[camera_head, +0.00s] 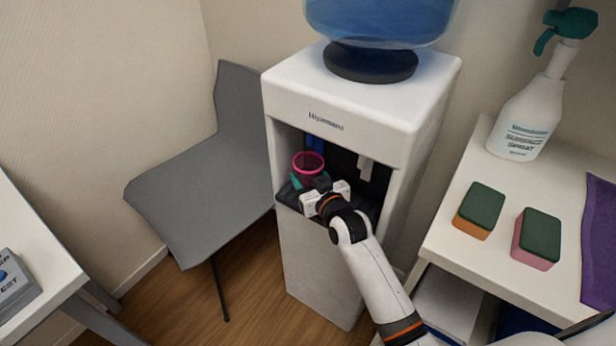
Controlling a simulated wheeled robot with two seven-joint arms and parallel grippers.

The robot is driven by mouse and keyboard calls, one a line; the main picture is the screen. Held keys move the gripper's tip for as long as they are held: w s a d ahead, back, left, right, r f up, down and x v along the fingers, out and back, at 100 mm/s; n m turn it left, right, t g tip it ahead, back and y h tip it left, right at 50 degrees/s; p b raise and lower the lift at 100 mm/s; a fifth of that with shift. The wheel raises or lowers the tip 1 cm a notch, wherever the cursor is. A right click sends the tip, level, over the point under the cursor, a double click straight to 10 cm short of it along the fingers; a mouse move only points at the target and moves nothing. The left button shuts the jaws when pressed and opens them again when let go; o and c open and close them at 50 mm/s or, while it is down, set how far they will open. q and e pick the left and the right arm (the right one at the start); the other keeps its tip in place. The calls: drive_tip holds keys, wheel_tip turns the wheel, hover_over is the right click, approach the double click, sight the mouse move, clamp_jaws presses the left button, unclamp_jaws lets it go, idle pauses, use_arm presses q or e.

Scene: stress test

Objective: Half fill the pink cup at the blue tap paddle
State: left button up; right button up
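The pink cup (308,164) is upright in the dispensing bay of the white water dispenser (330,95), its open rim facing up. The blue tap paddle (314,143) shows just behind and above the cup's rim. My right gripper (310,182) reaches into the bay from the front right. Its fingers are at the cup's lower part, one on each side, and it looks shut on the cup. The gripper hides the cup's base. I cannot tell the water level inside. My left gripper is not in view.
A white tap part (365,166) hangs at the right of the bay. A grey chair (205,200) stands left of the dispenser. The right table holds a spray bottle (525,115), two sponges (480,208) (537,238) and a purple cloth (600,240). A grey box (14,285) sits on the left table.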

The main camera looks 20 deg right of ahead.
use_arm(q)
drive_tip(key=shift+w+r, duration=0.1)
use_arm(e)
drive_tip(key=shift+w+d, duration=0.2)
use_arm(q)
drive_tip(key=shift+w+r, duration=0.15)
use_arm(e)
drive_tip(key=shift+w+d, duration=0.25)
drive_tip(key=shift+d, duration=0.15)
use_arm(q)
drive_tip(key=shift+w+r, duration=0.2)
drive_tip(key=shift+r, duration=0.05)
use_arm(e)
drive_tip(key=shift+w+d, duration=0.3)
drive_tip(key=shift+d, duration=0.05)
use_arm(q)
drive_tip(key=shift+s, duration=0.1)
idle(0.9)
